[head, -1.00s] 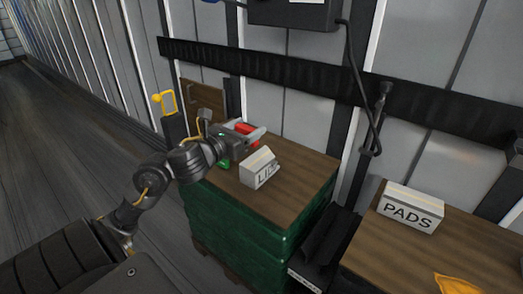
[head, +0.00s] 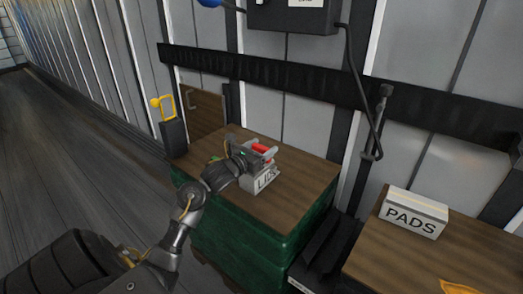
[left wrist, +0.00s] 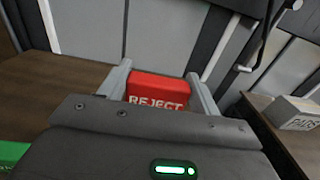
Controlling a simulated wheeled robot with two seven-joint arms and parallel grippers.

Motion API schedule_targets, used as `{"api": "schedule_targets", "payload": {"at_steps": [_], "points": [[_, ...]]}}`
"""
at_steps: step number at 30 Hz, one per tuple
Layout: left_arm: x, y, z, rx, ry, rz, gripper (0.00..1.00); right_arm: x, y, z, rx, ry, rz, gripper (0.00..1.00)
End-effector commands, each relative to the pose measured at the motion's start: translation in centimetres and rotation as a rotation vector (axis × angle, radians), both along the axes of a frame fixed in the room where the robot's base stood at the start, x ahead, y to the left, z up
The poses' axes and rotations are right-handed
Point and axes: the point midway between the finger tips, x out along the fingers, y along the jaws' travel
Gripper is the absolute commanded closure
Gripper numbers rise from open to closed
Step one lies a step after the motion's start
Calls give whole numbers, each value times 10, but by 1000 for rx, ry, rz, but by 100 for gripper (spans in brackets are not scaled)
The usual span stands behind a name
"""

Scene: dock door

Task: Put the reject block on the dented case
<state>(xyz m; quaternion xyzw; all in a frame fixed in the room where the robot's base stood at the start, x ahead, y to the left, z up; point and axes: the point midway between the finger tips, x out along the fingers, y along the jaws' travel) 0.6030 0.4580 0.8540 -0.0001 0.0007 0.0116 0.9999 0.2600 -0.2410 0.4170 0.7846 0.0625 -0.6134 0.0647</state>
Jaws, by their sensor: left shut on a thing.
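The red block lettered REJECT (left wrist: 158,90) sits between the two grey fingers of my left gripper (left wrist: 160,92) in the left wrist view. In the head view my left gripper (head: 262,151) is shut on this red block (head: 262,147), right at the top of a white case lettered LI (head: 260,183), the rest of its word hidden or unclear. I cannot tell whether the block touches that case or is just above or behind it. A second white case, lettered PADS (head: 412,213), stands to the right. I cannot make out a dent on either. My right gripper is out of view.
The LI case stands on a wooden top (head: 290,207) over a green stack (head: 265,247). The PADS case is on another wooden surface (head: 385,255) with something yellow at its front. A yellow-handled item (head: 165,105) stands at the back left.

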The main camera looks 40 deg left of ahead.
Motion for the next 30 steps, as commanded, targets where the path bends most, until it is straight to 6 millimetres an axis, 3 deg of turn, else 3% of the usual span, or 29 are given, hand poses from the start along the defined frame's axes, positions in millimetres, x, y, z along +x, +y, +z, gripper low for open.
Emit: {"api": "schedule_targets", "payload": {"at_steps": [17, 18, 23, 30], "points": [[-1, 0, -8, 1, -1, 0, 59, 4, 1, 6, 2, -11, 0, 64], [-1, 0, -8, 1, -1, 0, 36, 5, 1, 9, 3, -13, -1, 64], [-1, 0, -8, 1, -1, 0, 15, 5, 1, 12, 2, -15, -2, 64], [-1, 0, -8, 1, -1, 0, 15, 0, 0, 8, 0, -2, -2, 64]]}}
